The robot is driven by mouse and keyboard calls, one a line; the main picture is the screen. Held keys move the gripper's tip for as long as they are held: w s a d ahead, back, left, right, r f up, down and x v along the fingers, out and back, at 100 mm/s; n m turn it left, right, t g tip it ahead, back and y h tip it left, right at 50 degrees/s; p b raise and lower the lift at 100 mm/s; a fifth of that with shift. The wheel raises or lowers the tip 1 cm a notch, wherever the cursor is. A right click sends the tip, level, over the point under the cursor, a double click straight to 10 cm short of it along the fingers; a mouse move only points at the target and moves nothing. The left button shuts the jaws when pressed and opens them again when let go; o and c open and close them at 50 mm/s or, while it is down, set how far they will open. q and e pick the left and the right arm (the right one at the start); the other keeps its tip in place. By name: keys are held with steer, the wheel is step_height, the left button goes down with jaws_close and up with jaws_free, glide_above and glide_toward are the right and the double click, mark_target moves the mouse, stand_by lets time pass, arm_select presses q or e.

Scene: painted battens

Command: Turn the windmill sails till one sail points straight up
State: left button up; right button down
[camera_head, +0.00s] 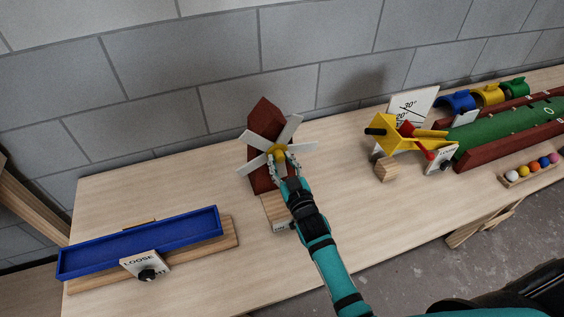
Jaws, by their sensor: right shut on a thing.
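The windmill has a dark red wooden body (264,112) and stands on the table near the wall. Its pale sails (290,129) spread from a yellow hub (279,151). One sail points up and to the right, one to the right, one to the upper left and one to the lower left; none that I can see points straight up. My right gripper (286,166) is at the lower side of the hub, shut on a sail that its fingers mostly hide. My left gripper is not in view.
A blue tray (190,229) on a wooden base, with a knob and a "LOOSE" label (146,264), lies at left. At right are a yellow device (392,133), a wooden block (386,169), a green lane (500,130) and several coloured balls (533,168). Bare table flanks the windmill.

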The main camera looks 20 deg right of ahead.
steer(key=shift+n, duration=0.8)
steer(key=n, duration=0.4)
steer(key=c, duration=1)
jaws_free()
